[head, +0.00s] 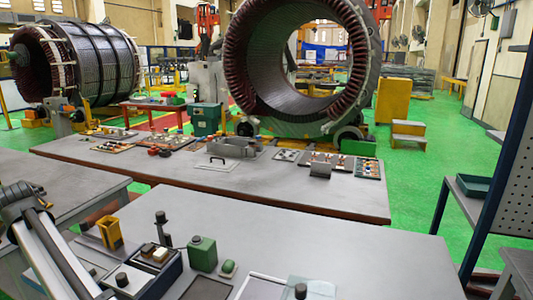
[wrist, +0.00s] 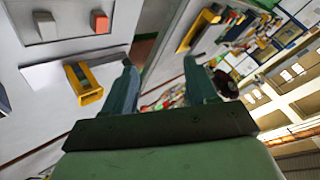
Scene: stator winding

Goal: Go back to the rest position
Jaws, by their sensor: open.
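My gripper (wrist: 160,68) shows in the wrist view with its two blue-grey fingers spread wide apart. Nothing sits between the fingertips; a table edge and floor show in the gap behind them. The wrist view is strongly tilted, with the hall's ceiling and windows at the right. In the head view my arm reaches in at the lower left, and I cannot clearly make out the fingers there.
The near table (head: 330,240) carries a yellow holder (head: 110,232), a green box (head: 203,253) and several small parts. The yellow holder also shows in the wrist view (wrist: 86,84). A large stator ring (head: 243,75) stands behind the far table (head: 310,195). A shelf stands right.

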